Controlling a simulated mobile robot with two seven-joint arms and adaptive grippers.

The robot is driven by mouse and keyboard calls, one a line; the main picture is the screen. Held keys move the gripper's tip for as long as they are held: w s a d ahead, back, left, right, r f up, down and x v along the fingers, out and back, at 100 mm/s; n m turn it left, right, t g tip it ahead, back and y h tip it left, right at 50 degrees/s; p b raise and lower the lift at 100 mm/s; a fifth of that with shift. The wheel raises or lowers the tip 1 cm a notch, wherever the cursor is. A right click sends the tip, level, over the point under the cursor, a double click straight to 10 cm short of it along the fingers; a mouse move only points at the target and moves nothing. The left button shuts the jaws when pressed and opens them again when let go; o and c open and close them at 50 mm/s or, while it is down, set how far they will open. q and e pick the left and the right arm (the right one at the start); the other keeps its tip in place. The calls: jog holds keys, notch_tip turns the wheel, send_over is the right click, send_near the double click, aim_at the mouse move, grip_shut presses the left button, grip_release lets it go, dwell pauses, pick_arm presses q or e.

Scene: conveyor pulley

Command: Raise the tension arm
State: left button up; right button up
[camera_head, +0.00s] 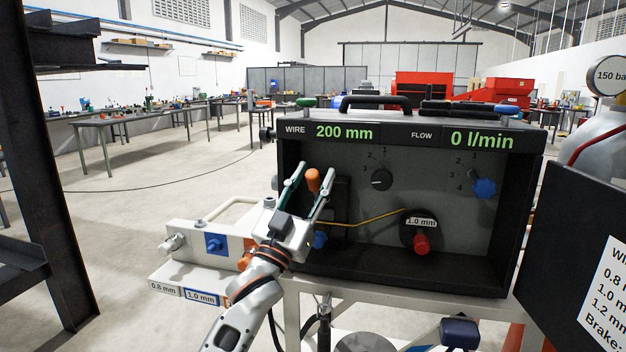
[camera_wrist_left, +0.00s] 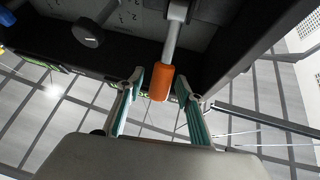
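The tension arm shows as a grey rod (camera_wrist_left: 176,36) with an orange handle (camera_wrist_left: 161,83) at its end. The orange handle also shows in the head view (camera_head: 313,180), inside the open feeder box (camera_head: 407,277). My left gripper (camera_head: 316,183) is open, with its fingers on either side of the handle. The hand hides the lower part of the mechanism in the head view. My right gripper is not in view.
Inside the box are a black knob (camera_head: 381,180), a blue knob (camera_head: 484,188), and a wire spool with a red hub (camera_head: 421,244). A yellow wire (camera_head: 375,219) runs to the spool. The open door (camera_head: 580,240) stands at right. A tray (camera_head: 190,289) with labels juts out left.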

pick_arm(q)
jog(key=v, duration=1.2)
